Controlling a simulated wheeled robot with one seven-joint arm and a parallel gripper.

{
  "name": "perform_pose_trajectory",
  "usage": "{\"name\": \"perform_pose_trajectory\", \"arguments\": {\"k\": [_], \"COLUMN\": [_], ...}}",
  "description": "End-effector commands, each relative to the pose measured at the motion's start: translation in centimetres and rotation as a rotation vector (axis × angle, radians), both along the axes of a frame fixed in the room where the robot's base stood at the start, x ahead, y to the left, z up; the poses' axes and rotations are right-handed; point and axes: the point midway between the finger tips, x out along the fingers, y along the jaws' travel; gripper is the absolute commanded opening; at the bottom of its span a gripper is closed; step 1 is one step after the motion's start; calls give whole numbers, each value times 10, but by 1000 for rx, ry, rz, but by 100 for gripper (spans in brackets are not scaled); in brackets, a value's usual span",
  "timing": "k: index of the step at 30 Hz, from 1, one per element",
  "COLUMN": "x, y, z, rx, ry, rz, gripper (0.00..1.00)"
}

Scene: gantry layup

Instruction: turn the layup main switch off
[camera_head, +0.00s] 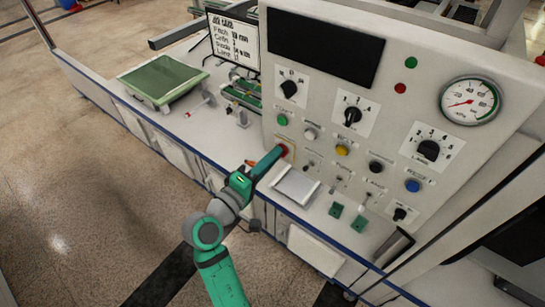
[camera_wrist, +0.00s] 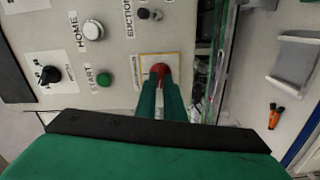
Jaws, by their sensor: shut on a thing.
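The red main switch (camera_head: 285,149) sits low on the left side of the light grey control panel, on a plate with a yellow-orange edge. In the wrist view the red switch (camera_wrist: 160,69) shows between the tips of my green fingers. My gripper (camera_head: 277,155) reaches up to the panel from the lower left and is shut on the red switch. In the wrist view my gripper (camera_wrist: 160,82) covers the lower part of the switch, so the knob's exact angle is hidden. The label beside its plate is too small to read.
The control panel (camera_head: 440,60) carries several black rotary knobs, coloured buttons and a gauge (camera_head: 470,101). A green start button (camera_wrist: 104,79) is near my fingers. A silver tray (camera_head: 296,186) lies just right of my gripper. A green pad (camera_head: 162,79) stands on the bench at left.

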Motion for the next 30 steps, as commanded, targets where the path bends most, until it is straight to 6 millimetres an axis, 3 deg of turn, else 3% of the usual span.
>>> {"name": "perform_pose_trajectory", "arguments": {"k": [12,29,30], "x": [1,0,0], "y": [-1,-1,-1], "z": [0,0,0], "rx": [-151,-172,-172], "ry": [107,123,123], "rz": [-2,-2,-2], "gripper": [0,0,18]}}
